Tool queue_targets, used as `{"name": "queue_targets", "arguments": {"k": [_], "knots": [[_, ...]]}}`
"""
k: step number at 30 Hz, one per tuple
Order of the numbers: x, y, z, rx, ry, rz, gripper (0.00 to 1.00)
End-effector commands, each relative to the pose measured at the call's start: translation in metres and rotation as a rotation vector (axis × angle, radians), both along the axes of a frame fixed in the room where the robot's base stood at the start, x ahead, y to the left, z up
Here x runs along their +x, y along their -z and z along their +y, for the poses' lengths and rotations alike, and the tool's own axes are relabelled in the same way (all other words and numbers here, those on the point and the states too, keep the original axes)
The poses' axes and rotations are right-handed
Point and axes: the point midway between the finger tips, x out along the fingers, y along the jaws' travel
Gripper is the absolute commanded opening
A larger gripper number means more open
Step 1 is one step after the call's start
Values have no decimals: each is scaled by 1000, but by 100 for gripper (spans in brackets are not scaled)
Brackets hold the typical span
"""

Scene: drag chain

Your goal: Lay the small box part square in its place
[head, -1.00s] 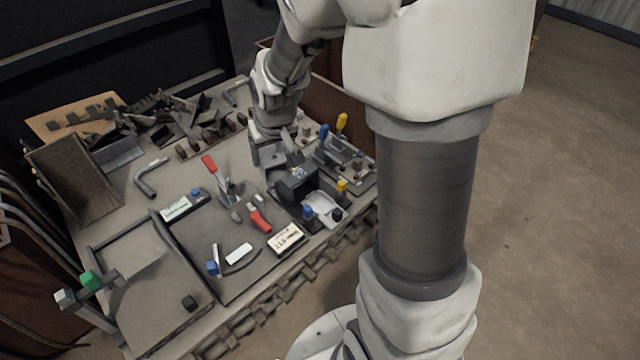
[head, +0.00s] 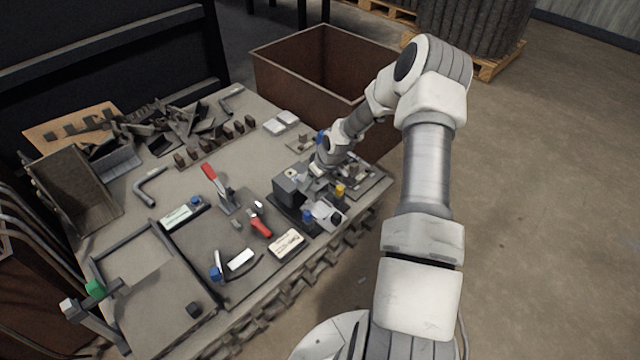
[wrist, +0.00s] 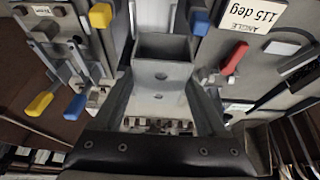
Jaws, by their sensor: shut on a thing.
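The small box part (wrist: 163,75), a grey open-ended box with two holes in its face, sits between the fingers of my gripper (wrist: 163,95) in the wrist view. The gripper is shut on it. In the head view my gripper (head: 314,172) is low over the right part of the bench, beside a dark grey block (head: 288,189). I cannot tell whether that block is the held part. A pale plate (head: 323,213) lies in front, and its light strip also shows beyond the box in the wrist view (wrist: 155,14). Contact under the part is hidden.
Yellow (head: 340,190) and blue (head: 308,215) clamp handles stand close around the gripper. A red-handled clamp (head: 260,222) and an angle label (head: 286,243) are to the left and front. A brown bin (head: 322,65) stands behind the bench.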

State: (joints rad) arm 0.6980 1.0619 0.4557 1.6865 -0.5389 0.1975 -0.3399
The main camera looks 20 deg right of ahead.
Motion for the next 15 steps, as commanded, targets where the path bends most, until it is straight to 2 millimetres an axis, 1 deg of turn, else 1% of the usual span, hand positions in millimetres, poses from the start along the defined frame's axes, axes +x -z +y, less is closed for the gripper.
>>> {"name": "queue_targets", "arguments": {"k": [1,3,6,9,15], "knots": [[1,9,-6,3,0,0,7],[3,19,-12,2,-5,-1,7],[4,27,-18,1,-8,-2,7],[4,30,-20,0,-9,-2,7],[4,30,-20,0,-9,-1,7]]}}
